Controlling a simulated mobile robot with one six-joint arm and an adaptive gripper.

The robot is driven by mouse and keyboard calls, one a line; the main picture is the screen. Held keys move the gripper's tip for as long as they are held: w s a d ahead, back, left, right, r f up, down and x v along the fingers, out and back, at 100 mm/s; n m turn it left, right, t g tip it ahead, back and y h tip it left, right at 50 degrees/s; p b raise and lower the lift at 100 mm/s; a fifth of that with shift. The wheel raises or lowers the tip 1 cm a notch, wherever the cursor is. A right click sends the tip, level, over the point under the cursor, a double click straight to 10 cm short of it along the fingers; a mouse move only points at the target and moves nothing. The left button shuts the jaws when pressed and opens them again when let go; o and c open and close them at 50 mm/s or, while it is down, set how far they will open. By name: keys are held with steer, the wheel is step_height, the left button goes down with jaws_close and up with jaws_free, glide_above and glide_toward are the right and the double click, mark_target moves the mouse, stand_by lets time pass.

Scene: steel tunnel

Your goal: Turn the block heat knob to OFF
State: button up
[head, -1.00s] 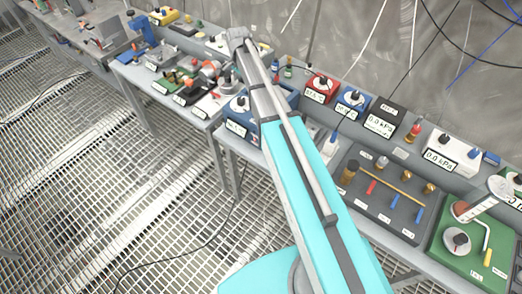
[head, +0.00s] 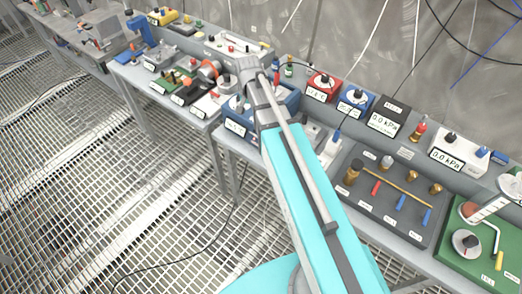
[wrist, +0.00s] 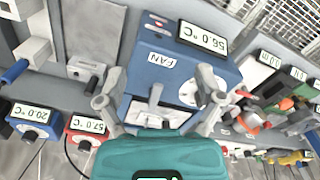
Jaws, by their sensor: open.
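No label reading block heat is legible, so I cannot tell for sure which knob it is. A blue box (wrist: 172,55) with a 56.0 °C display (wrist: 203,38) and a FAN label fills the middle of the wrist view, seen upside down. A white dial (wrist: 189,92) on it is partly hidden by the right finger. My gripper (wrist: 160,88) is open and empty, its fingers spread across the front of this box. In the head view the blue box (head: 237,124) stands beside my arm, which hides part of it. The gripper itself is hidden there.
A red unit (head: 322,87) and a smaller blue unit (head: 354,102), each with a black knob, stand right of the box. Their displays read 57.0 °C and 20.0 °C in the wrist view. Grey tool tray (head: 385,210) and green board (head: 480,245) lie farther right.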

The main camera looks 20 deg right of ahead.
steer(key=s+f+n+b, duration=0.2)
steer(key=s+n, duration=0.1)
steer(key=s, duration=0.3)
steer(key=s+f+n+b, duration=0.2)
steer(key=s+n, duration=0.1)
steer(key=s, duration=0.4)
steer(key=shift+s+f, duration=0.25)
steer(key=shift+f, duration=0.1)
steer(key=shift+d, duration=0.1)
steer(key=shift+s, duration=0.1)
